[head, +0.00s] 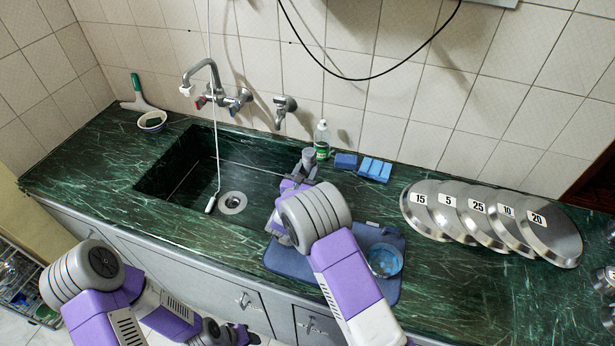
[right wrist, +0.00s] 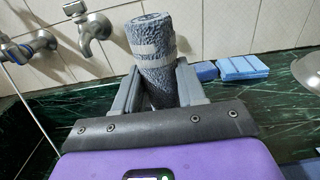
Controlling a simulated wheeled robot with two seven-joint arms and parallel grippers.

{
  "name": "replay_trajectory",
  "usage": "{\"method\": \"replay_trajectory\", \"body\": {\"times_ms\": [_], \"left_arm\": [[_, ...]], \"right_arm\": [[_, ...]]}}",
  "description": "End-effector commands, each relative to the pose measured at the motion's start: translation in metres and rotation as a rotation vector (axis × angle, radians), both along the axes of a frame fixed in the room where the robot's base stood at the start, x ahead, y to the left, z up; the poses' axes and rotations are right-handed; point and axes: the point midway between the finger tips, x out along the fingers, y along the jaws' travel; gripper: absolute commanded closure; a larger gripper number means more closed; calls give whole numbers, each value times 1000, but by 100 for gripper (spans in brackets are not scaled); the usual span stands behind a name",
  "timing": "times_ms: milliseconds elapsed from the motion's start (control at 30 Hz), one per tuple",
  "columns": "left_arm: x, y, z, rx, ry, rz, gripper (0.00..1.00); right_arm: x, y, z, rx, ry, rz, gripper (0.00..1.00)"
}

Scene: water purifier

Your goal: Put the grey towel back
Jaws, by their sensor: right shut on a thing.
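A rolled grey towel (right wrist: 152,45) with lighter bands stands upright between the fingers of my right gripper (right wrist: 156,84) in the right wrist view. The fingers press on its sides, and its lower part is hidden by the gripper.
The sink (head: 180,182) with a tap and hanging cord is to the left. A clear green-labelled bottle (head: 322,140) and blue sponges (head: 375,169) stand by the wall. A blue mat (head: 285,262) with a glass bowl (head: 385,260) lies under my right arm. Several numbered metal lids (head: 545,237) lie right.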

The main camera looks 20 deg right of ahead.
Motion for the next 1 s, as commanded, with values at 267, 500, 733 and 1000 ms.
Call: {"method": "replay_trajectory", "body": {"times_ms": [267, 500, 733, 1000], "left_arm": [[0, 0, -5, 0, 0, 0, 57], [0, 0, -8, 0, 0, 0, 57], [0, 0, -8, 0, 0, 0, 57], [0, 0, -7, 0, 0, 0, 57]], "right_arm": [[0, 0, -26, 0, 0, -1, 90], [0, 0, -29, -1, 1, 0, 90], [0, 0, -29, 0, 1, -1, 34], [0, 0, -28, 0, 1, -1, 34]]}}
